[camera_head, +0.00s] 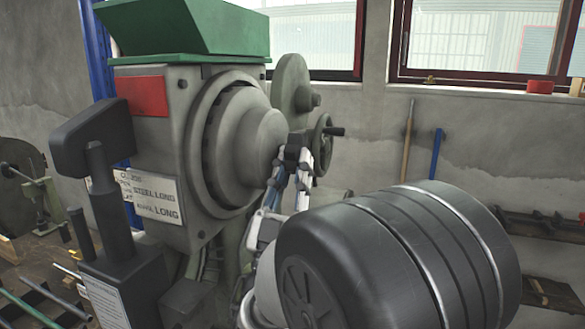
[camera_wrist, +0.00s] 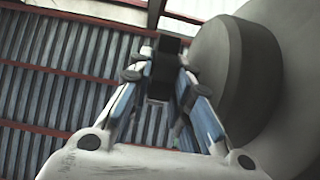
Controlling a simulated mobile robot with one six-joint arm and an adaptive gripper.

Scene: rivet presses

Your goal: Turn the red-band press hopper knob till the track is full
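The press (camera_head: 168,100) with the red band (camera_head: 141,96) stands at the left in the head view, under a green hopper (camera_head: 190,28). A large grey stepped round hub (camera_head: 255,145) projects from its side. In the wrist view the grey round part (camera_wrist: 238,60) fills the right side. My gripper (camera_head: 295,150) is at the outer end of the hub, close beside it; contact cannot be made out. The hopper knob cannot be picked out for certain, and the track is not clearly visible.
A grey disc (camera_head: 291,84) and a handwheel with a dark handle (camera_head: 325,140) stand behind the hub. A black lever (camera_head: 95,140) rises in front of the press at left. Windows and a concrete wall (camera_head: 375,120) lie behind; shelves (camera_head: 545,225) are at right.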

